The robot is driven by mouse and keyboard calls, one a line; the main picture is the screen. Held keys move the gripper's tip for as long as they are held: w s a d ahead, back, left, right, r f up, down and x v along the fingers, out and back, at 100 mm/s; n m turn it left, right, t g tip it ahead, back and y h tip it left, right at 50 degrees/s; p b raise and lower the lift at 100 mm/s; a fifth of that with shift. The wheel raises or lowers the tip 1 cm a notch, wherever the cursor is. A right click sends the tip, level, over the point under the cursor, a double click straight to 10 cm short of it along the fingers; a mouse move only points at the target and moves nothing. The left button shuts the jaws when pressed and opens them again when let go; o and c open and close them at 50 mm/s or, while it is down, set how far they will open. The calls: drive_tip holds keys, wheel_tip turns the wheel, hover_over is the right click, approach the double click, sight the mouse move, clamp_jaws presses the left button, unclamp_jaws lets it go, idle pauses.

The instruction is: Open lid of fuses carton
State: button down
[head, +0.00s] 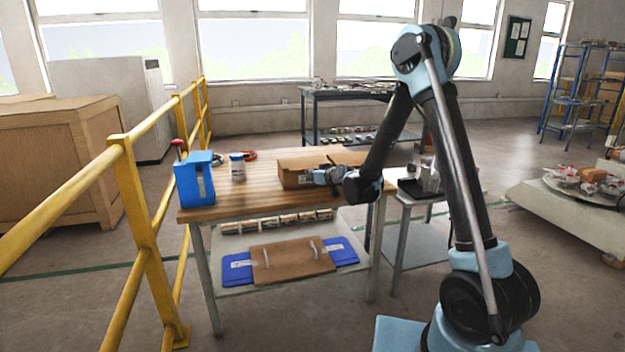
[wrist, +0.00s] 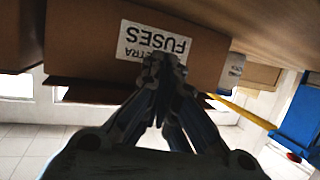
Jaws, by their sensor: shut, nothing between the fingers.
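The fuses carton (head: 291,172) is a brown cardboard box on the wooden tabletop (head: 240,200). In the wrist view, which is upside down, the carton (wrist: 80,40) shows its side with a white label (wrist: 135,42) reading "FUSES". Brown cardboard flaps (wrist: 95,90) show along its upper edge; how far the lid stands open is not clear.
A blue box (head: 195,182) with a red-topped item and a white-and-blue jar (head: 237,168) stand left on the table. A yellow railing (head: 130,190) runs along the left. A smaller side table (head: 410,196) stands to the right.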

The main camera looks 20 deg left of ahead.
sight(309, 166)
drive_tip(key=shift+r, duration=0.4)
drive_tip(key=shift+w+r, duration=0.1)
drive_tip(key=shift+w+a+r, duration=0.2)
drive_tip(key=shift+w+r, duration=0.1)
drive_tip(key=shift+r, duration=0.4)
drive_tip(key=shift+w+a+r, duration=0.15)
drive_tip(key=shift+w+r, duration=0.1)
drive_tip(key=shift+r, duration=0.4)
drive_tip(key=shift+w+a+r, duration=0.2)
drive_tip(key=shift+w+r, duration=0.1)
drive_tip(key=shift+r, duration=0.4)
drive_tip(key=shift+w+a+r, duration=0.2)
drive_tip(key=shift+w+r, duration=0.1)
drive_tip(key=shift+r, duration=0.35)
drive_tip(key=shift+r, duration=0.1)
